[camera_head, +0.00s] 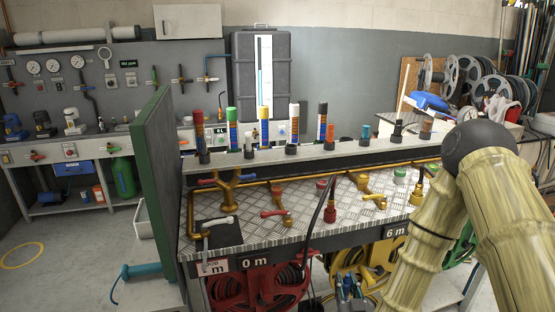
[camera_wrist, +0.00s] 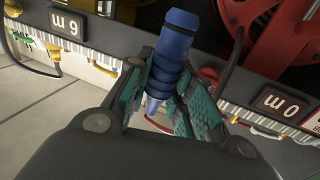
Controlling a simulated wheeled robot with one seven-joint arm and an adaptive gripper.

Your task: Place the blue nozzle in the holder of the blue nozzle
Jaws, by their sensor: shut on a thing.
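In the wrist view, my gripper (camera_wrist: 168,82) is shut on the blue nozzle (camera_wrist: 180,38). The nozzle is ribbed and tapered, its wide end above the fingers in the picture and its narrow tip between them. It is held in front of the bench's front edge, between the upside-down labels 6 m and 0 m. In the head view, a small blue and dark shape shows low between those labels; I cannot tell clearly which part is the nozzle. A rail (camera_head: 340,151) on the bench bears a row of nozzles in dark holders. I cannot tell which holder is the blue nozzle's.
A green panel (camera_head: 152,175) stands upright at the bench's left end. Brass valves and fittings cover the metal bench top (camera_head: 262,238). A red reel (camera_head: 255,290) and a yellow reel (camera_head: 372,262) hang below. My arm covers the right side.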

